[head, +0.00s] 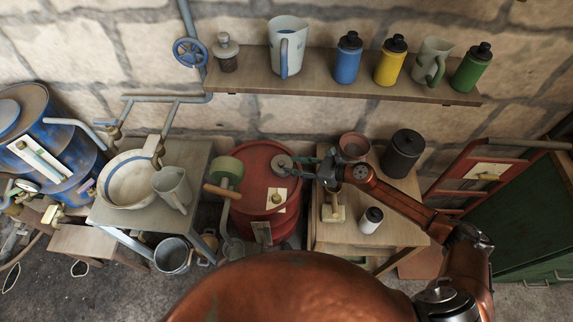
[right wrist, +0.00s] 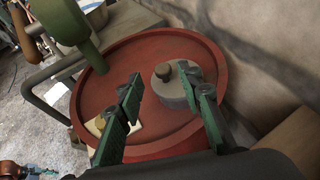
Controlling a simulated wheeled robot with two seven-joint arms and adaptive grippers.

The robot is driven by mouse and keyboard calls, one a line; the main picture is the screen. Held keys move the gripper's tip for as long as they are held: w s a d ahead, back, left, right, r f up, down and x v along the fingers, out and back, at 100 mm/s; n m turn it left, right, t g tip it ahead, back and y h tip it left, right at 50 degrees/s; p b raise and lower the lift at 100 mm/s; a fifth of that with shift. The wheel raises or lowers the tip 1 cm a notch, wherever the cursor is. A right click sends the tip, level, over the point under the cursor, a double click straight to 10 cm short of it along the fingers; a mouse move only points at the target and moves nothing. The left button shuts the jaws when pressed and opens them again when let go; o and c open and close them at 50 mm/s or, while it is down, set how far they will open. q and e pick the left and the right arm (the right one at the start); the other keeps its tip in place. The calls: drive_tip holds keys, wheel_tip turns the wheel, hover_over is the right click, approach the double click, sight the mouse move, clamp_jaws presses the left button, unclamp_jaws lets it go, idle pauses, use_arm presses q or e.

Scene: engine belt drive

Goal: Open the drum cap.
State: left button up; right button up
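The red drum (head: 257,217) stands upright between two small tables. The drum cap (head: 281,163), a round grey cap with a small brown knob, sits on the drum's top near the far rim. It also shows in the right wrist view (right wrist: 165,92). My right gripper (head: 304,166) is open and empty, its fingers reaching left toward the cap. In the right wrist view its green-padded fingers (right wrist: 160,84) are apart, and the right finger overlaps the cap's edge; I cannot tell whether it touches. A small orange and dark part at that view's lower left may be my left gripper.
A green roller-like tool (head: 228,170) with a wooden handle is at the drum's left rim. The right table (head: 383,238) holds a black canister (head: 402,153), a bowl (head: 354,147) and a small bottle (head: 371,220). A shelf (head: 330,79) runs along the wall behind.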

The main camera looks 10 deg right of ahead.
sight(281, 164)
drive_tip(key=shift+x, duration=2.1)
drive_tip(key=shift+c, duration=0.3)
drive_tip(key=shift+f, duration=0.1)
drive_tip(key=c, duration=0.8)
drive_tip(key=shift+s, duration=0.1)
clamp_jaws()
